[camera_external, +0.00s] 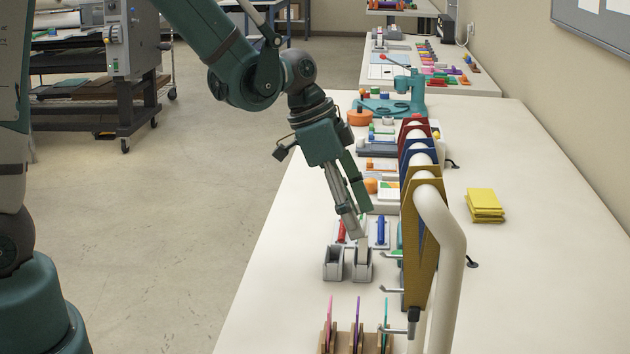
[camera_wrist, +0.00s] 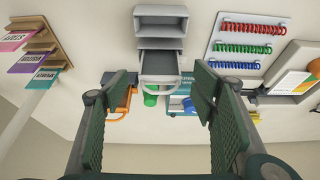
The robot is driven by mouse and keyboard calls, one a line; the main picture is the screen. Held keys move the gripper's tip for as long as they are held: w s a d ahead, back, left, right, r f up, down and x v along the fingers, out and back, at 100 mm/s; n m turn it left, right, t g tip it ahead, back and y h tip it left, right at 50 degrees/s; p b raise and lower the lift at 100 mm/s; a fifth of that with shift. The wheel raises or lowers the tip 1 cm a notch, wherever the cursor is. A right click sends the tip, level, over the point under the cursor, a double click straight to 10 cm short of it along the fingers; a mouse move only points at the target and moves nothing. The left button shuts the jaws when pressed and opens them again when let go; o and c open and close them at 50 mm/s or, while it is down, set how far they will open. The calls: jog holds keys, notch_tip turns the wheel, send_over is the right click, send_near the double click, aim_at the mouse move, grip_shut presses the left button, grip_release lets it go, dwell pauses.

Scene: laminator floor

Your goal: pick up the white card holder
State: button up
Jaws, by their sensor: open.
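A pale grey-white holder with dark openings (camera_external: 334,268), which I take for the white card holder, stands on the table below my gripper. In the wrist view a stepped pale holder (camera_wrist: 160,18) is at top centre, with its near end toward the gap between my fingers. My gripper (camera_external: 362,224) is open and points down over the holder's far right side; in the wrist view its two green fingers (camera_wrist: 157,100) stand wide apart with nothing gripped. Whether a fingertip touches the holder, I cannot tell.
A wooden rack with upright coloured tags (camera_external: 356,340) stands in front. Just behind are boards with red and blue coils (camera_external: 380,232). A tall white-tubed rack of coloured boards (camera_external: 440,225) rises close on the right. Yellow pads (camera_external: 485,204) lie beyond it. The table's left front is clear.

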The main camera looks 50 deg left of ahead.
jog(key=shift+b+x, duration=0.5)
jog(key=shift+x, duration=1.95)
jog(key=c, duration=0.9)
jog(key=shift+c, duration=0.2)
jog(key=shift+r, duration=0.15)
jog(key=shift+r+p, duration=0.9)
jog(key=shift+r, duration=4)
